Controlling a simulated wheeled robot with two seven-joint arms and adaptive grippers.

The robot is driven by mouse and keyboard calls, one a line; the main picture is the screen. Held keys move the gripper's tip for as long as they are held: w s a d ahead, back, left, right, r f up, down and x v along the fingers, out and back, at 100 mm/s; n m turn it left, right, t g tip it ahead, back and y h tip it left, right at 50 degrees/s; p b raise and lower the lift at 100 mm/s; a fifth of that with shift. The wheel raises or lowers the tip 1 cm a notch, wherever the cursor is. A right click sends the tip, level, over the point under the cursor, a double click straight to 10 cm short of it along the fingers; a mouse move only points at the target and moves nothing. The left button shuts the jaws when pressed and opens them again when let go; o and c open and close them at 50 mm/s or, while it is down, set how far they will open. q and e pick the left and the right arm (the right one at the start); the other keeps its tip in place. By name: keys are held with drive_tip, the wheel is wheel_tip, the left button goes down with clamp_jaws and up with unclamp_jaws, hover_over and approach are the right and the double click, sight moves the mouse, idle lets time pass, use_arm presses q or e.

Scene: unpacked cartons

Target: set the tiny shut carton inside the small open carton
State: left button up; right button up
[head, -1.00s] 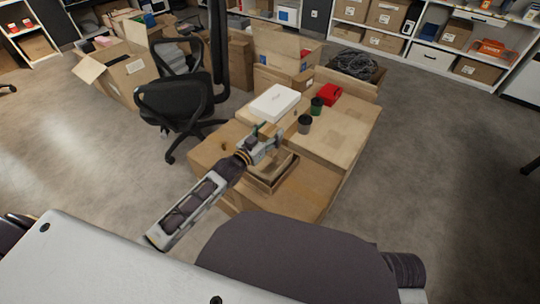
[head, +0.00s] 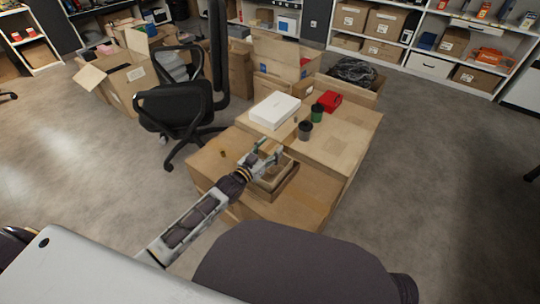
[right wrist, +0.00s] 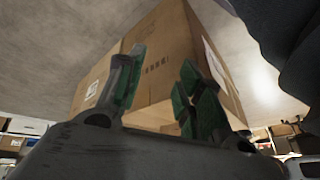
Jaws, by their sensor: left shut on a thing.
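The small open carton (head: 287,187) stands on the nearer large carton. My left gripper (head: 268,156) is over it, shut on the tiny shut carton (head: 275,173). The tiny carton is at the open carton's mouth, within its walls as seen from above. I cannot tell whether it touches the bottom, and the gripper hides part of it. My right gripper (right wrist: 160,88) shows only in the right wrist view, with its green-padded fingers apart and nothing between them.
A white box (head: 275,109), a dark cup (head: 305,130), a green cup (head: 317,112) and a red item (head: 331,99) stand on the farther large carton (head: 340,140). An office chair (head: 180,105) is at the left. The floor at the right is clear.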

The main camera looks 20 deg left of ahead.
use_arm(q)
drive_tip(key=shift+f, duration=0.6)
drive_tip(key=shift+f+b, duration=0.45)
drive_tip(key=shift+f, duration=0.25)
use_arm(e)
drive_tip(key=f, duration=0.3)
drive_tip(key=shift+a+t, duration=0.3)
use_arm(q)
drive_tip(key=shift+f, duration=0.35)
use_arm(e)
drive_tip(key=shift+w, duration=0.15)
use_arm(q)
drive_tip(key=shift+f, duration=0.25)
use_arm(e)
drive_tip(key=shift+f, duration=0.25)
use_arm(q)
drive_tip(key=o, duration=1.1)
drive_tip(key=shift+s+f, duration=0.1)
drive_tip(key=shift+f, duration=0.05)
drive_tip(key=shift+o, duration=0.2)
use_arm(e)
drive_tip(key=shift+r, duration=0.2)
